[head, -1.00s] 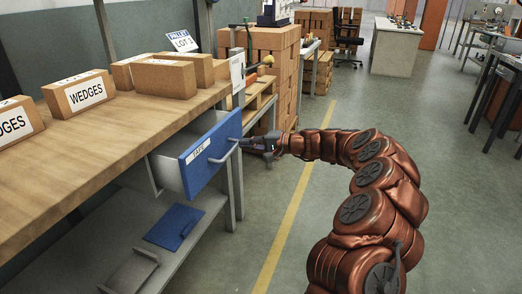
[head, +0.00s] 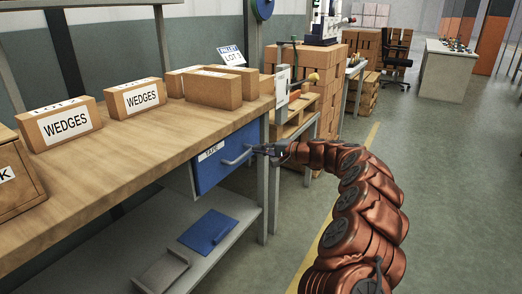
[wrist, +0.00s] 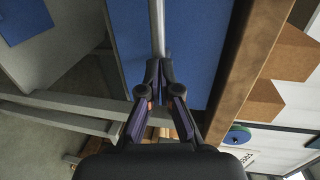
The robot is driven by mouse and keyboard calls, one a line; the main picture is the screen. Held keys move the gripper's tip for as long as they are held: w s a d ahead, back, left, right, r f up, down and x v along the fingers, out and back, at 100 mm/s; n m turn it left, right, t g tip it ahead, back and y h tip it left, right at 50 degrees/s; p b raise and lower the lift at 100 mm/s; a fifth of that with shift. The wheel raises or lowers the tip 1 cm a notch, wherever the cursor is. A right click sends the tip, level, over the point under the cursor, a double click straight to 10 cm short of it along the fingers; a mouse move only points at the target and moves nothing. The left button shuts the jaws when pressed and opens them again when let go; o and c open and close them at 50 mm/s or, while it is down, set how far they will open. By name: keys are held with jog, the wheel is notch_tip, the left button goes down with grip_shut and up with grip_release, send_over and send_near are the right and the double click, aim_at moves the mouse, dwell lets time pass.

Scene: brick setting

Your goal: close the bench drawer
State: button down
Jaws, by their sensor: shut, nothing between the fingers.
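The bench drawer has a blue front (head: 222,168) with a TAPE label and a light bar handle (head: 238,158). It sits under the wooden bench top (head: 130,145), its front close to the bench edge. A pale side strip shows at its left; I cannot tell whether a small gap is left. My gripper (head: 256,149) is shut and empty at the right end of the handle. In the wrist view, the shut fingertips (wrist: 158,70) meet the end of the handle bar (wrist: 157,25), in front of the blue drawer front (wrist: 190,45). The drawer's inside is hidden.
Cardboard boxes, some marked WEDGES (head: 140,97), stand on the bench. A lower shelf (head: 235,240) holds a blue flat piece (head: 208,231). Bench legs (head: 268,195) stand right of the drawer. Stacked brown boxes (head: 325,75) are behind; open floor (head: 450,170) lies to the right.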

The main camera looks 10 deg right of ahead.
jog(key=shift+a+r, duration=0.1)
jog(key=shift+a, duration=0.2)
jog(key=p+v, duration=0.2)
jog(key=v, duration=1.3)
jog(key=s+a+r+n+g+p, duration=0.3)
jog(key=s+a+r+g+p, duration=0.15)
jog(key=s+a+r, duration=0.4)
jog(key=s+a+r+n+g+p, duration=0.35)
jog(key=s+a+r+p, duration=0.25)
jog(key=a+r, duration=0.45)
jog(key=s+a+r+n+g+h+p, duration=0.1)
jog(key=s+a+p, duration=0.2)
jog(key=s, duration=0.4)
jog(key=s+a+r+n+g+h+p, duration=0.1)
jog(key=s+a+r+n+p, duration=0.15)
jog(key=s, duration=0.35)
jog(key=s+d+g+h+p, duration=0.1)
jog(key=s+d+h+p, duration=0.2)
jog(key=s, duration=0.5)
jog(key=s+d+m+h+p, duration=0.1)
jog(key=s+d+h+p, duration=0.2)
jog(key=s+d+p, duration=0.3)
jog(key=s+d+g+h+p, duration=0.1)
jog(key=s+d+h+p, duration=0.2)
jog(key=s, duration=0.8)
jog(key=shift+d+r+g+h+p, duration=0.3)
jog(key=shift+d+r+p, duration=0.05)
jog(key=shift+d+p, duration=0.4)
